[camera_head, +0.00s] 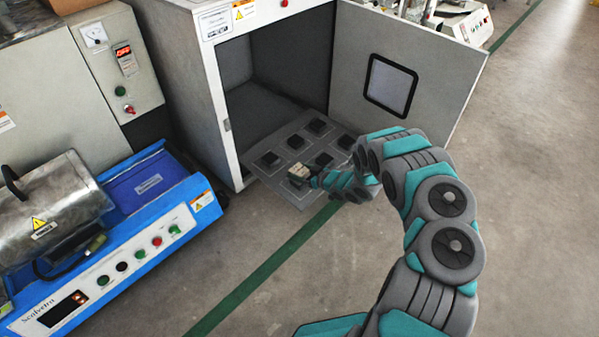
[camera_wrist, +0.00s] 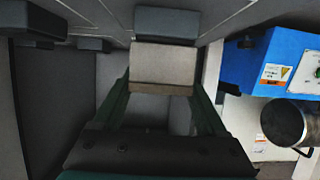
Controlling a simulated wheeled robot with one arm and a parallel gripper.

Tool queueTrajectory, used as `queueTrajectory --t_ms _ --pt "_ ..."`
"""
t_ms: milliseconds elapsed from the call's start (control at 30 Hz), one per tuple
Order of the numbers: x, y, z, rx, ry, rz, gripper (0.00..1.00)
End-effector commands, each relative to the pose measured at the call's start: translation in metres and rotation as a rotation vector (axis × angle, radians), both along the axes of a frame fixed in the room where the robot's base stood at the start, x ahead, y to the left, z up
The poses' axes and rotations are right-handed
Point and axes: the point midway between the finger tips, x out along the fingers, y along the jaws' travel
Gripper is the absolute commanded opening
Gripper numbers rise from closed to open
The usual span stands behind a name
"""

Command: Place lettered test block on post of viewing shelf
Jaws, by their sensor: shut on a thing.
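The test block (camera_head: 298,171) is a small beige block at the front of the viewing shelf (camera_head: 290,191). The shelf is a grey plate with several dark square posts, one of them (camera_head: 270,159) to the left of the block. My gripper (camera_head: 306,175) comes from the right and is shut on the block. In the wrist view, the block (camera_wrist: 164,64) sits between my fingertips (camera_wrist: 162,88), with a dark post (camera_wrist: 167,22) just beyond it. No letter is readable. I cannot tell whether the block touches a post beneath it.
The shelf juts from an open white cabinet (camera_head: 206,90), whose windowed door (camera_head: 415,65) stands open on the right, behind my arm. A blue machine (camera_head: 140,215) with a metal cylinder (camera_head: 55,205) stands at the left. The floor (camera_head: 530,200) at right is clear.

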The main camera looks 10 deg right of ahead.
Motion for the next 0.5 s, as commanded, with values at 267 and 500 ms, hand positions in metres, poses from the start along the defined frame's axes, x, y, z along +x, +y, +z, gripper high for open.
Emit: queueTrajectory --t_ms 267,500 --pt "0.0001 0.0002 -0.0017 0.000 -0.002 0.000 0.00" --pt "-0.0002 0.0003 -0.0015 0.001 -0.001 0.001 0.98"
